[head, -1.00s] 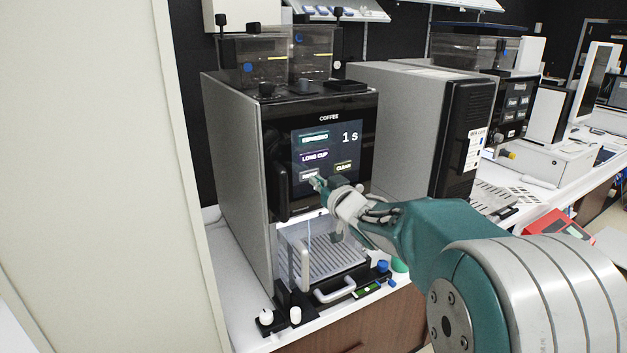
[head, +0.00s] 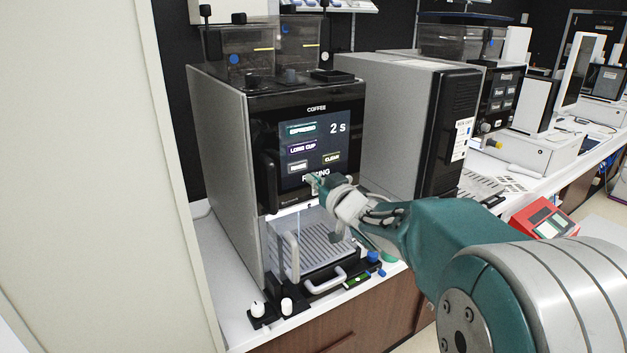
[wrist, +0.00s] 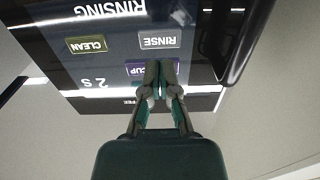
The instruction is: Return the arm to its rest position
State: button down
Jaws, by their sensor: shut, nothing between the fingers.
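My gripper (head: 318,181) is shut and empty in front of the coffee machine's lower screen area. The coffee machine (head: 222,150) is a grey box with a black front. Its touch screen (head: 312,147) reads 2 s and shows ESPRESSO, LONG CUP, RINSE and CLEAN buttons, with a partly hidden RINSING line below. In the wrist view the screen (wrist: 115,65) appears upside down, and the shut fingers (wrist: 160,72) overlap its LONG CUP button. I cannot tell whether the fingertips touch the screen. My teal and grey arm reaches in from the lower right.
A drip tray (head: 322,250) with a white handle sits under the machine's spout. Knobs (head: 258,309) stand at its front left. A pale panel (head: 85,170) closes the left side.

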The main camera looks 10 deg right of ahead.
jog(key=s+d+f+m+g+h, duration=0.1)
jog(key=s+d+m+g+h, duration=0.1)
jog(key=s+h, duration=0.35)
jog(key=s+d+f+m+g+h, duration=0.1)
jog(key=s+m+g+h, duration=0.1)
jog(key=s, duration=0.7)
jog(key=s+a+f+g+y, duration=0.1)
jog(key=s+a+f+g, duration=0.1)
jog(key=s, duration=0.8)
jog(key=s+a+f+g+y, duration=0.1)
jog(key=s+f+g, duration=0.4)
jog(key=s, duration=0.5)
jog(key=shift+a+f+g, duration=0.3)
jog(key=shift+a+f, duration=0.05)
jog(key=shift+a, duration=0.05)
